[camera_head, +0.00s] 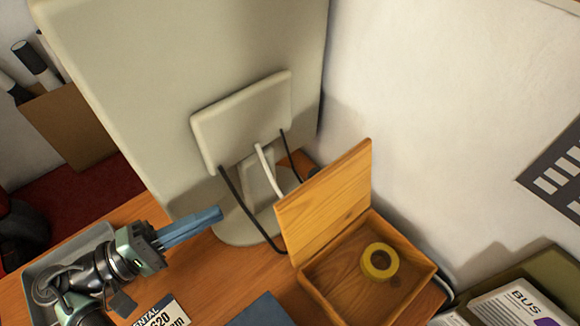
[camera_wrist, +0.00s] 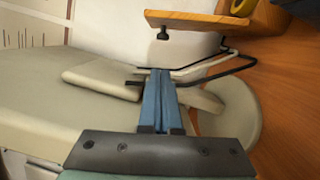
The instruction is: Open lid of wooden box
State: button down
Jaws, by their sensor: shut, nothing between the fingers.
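The wooden box (camera_head: 345,303) stands on the desk at the lower right of the head view. Its lid (camera_head: 328,200) is raised, standing tilted up from the box's left side, and the inside shows. A yellow tape roll (camera_head: 380,261) lies in the box. My gripper (camera_head: 218,213) is shut and empty, left of the lid and apart from it, with its blue fingers pointing right. In the wrist view the fingers (camera_wrist: 159,75) are together, and a wooden part (camera_wrist: 215,20) of the box or lid shows above them, with a dark knob (camera_wrist: 163,33).
The back of a monitor (camera_head: 180,60), with its stand (camera_head: 235,226) and cables, is behind my gripper. A grey tray (camera_head: 75,262) is at the left. A label card (camera_head: 160,313) and a blue item (camera_head: 262,312) lie in front. A BUS-marked box (camera_head: 515,305) is at the right.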

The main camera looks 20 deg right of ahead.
aim_at(324, 201)
jog(key=w+d+p, duration=0.2)
jog(key=d+p, duration=0.1)
jog(key=d, duration=1.2)
jog(key=shift+w+r, duration=0.25)
